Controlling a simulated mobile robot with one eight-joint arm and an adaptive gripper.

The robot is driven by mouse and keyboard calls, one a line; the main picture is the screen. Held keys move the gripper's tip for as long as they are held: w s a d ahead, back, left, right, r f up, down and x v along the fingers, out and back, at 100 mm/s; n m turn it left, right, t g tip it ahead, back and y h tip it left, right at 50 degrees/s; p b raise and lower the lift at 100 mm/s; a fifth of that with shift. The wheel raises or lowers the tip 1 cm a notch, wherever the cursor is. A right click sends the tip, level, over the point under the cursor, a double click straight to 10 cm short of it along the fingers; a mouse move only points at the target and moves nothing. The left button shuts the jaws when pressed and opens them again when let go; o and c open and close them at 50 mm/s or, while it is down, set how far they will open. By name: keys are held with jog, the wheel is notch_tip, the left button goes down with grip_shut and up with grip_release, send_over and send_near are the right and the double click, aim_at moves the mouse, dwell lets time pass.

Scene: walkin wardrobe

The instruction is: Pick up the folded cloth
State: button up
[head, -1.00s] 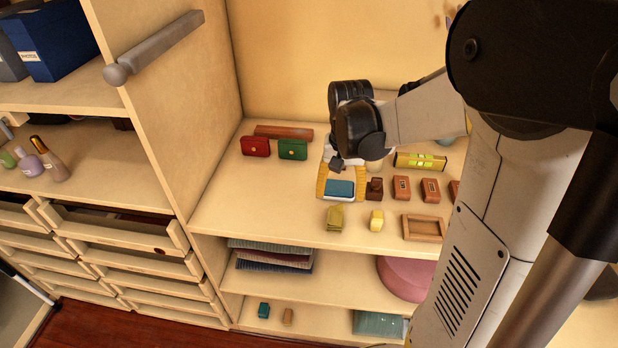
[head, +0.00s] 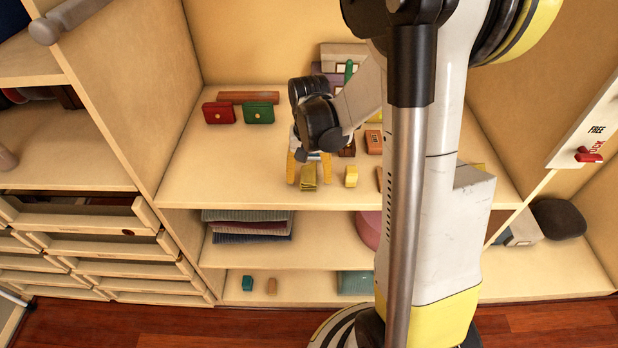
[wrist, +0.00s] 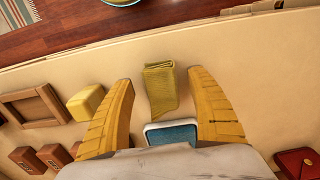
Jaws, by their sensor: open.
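The folded cloth (head: 309,178) is a small olive-yellow bundle near the front edge of the main shelf. In the wrist view it lies (wrist: 160,88) between the yellow fingers, nearer their tips. My gripper (head: 308,168) is open and points toward the shelf front, with one finger on each side of the cloth. In the wrist view my gripper (wrist: 160,77) shows a gap between each finger and the cloth. I cannot tell its exact height above the shelf.
A blue pale-rimmed item (wrist: 171,134) shows between the finger bases. A yellow block (head: 351,177), brown boxes (head: 374,142) and a wooden frame (wrist: 34,106) stand to one side of the cloth. A red purse (head: 219,113) and green purse (head: 258,113) sit farther back left.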

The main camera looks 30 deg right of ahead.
aim_at(311, 171)
jog(key=c, duration=1.2)
jog(key=shift+o, duration=0.2)
jog(key=shift+r, duration=0.15)
jog(key=r, duration=0.1)
jog(key=r+p, duration=0.1)
jog(key=r, duration=0.1)
jog(key=r+p, duration=0.1)
jog(key=shift+s+d+r, duration=0.1)
jog(key=shift+d+r, duration=0.15)
jog(key=shift+r, duration=0.1)
jog(key=s+d+r+p, duration=0.1)
jog(key=d+r, duration=0.1)
jog(key=d, duration=0.1)
jog(key=s+d+r+p, duration=0.1)
jog(key=s+d+r, duration=0.1)
jog(key=d, duration=0.1)
jog(key=s+d+r+p, duration=0.1)
jog(key=d+r, duration=0.1)
jog(key=d, duration=0.2)
jog(key=shift+s+r, duration=0.1)
jog(key=shift+s, duration=0.3)
jog(key=shift+o, duration=0.7)
jog(key=c, duration=0.3)
